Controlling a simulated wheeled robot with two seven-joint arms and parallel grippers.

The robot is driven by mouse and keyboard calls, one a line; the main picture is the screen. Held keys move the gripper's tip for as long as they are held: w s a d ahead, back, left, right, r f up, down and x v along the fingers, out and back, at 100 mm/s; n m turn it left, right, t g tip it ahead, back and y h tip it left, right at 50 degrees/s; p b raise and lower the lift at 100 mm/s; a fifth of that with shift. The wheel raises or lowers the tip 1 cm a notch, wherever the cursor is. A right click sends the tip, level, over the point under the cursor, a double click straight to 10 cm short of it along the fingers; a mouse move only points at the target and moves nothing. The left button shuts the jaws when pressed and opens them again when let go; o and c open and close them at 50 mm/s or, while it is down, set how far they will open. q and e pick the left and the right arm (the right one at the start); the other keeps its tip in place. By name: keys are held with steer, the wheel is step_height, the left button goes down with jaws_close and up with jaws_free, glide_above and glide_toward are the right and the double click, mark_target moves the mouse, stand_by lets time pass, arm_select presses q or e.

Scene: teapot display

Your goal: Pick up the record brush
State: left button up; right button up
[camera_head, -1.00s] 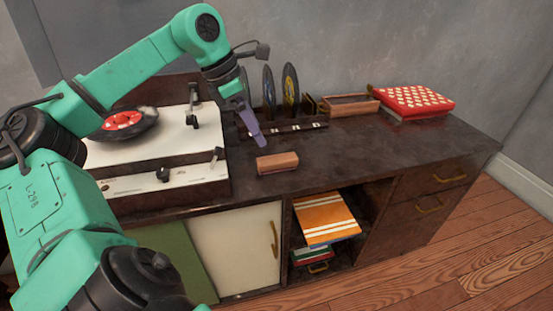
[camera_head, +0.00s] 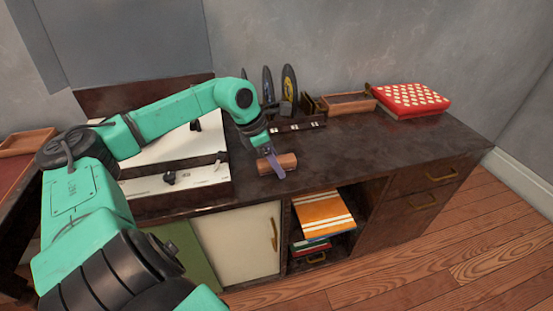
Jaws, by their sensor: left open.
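The record brush (camera_head: 284,162) looks like a small wooden block with rounded edges. It lies on the dark cabinet top (camera_head: 370,150), right of the turntable and near the front edge. My left gripper (camera_head: 274,168) is open, with its purple fingers pointing down at the left part of the brush. A finger hides some of the brush. I cannot tell whether the fingers touch it. My right gripper is not in view.
The white turntable (camera_head: 200,175) stands to the left, partly behind my left arm. A record rack (camera_head: 300,123) with several upright records is behind the brush. A wooden tray (camera_head: 347,104) and a red patterned box (camera_head: 411,99) are at the back right. The right top is clear.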

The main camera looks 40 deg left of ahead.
arm_select(q)
steer(key=shift+f, duration=0.25)
steer(key=shift+c, duration=0.3)
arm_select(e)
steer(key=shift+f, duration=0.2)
arm_select(q)
jaws_close()
steer(key=shift+r, duration=0.5)
step_height(320, 180, up, 7)
steer(key=p, duration=0.3)
steer(key=shift+w+r, duration=0.1)
steer(key=shift+r, duration=0.05)
step_height(320, 180, up, 12)
steer(key=p, duration=0.5)
steer(key=shift+p, duration=0.4)
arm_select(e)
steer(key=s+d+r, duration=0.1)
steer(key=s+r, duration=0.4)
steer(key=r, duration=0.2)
arm_select(q)
steer(key=shift+r, duration=0.1)
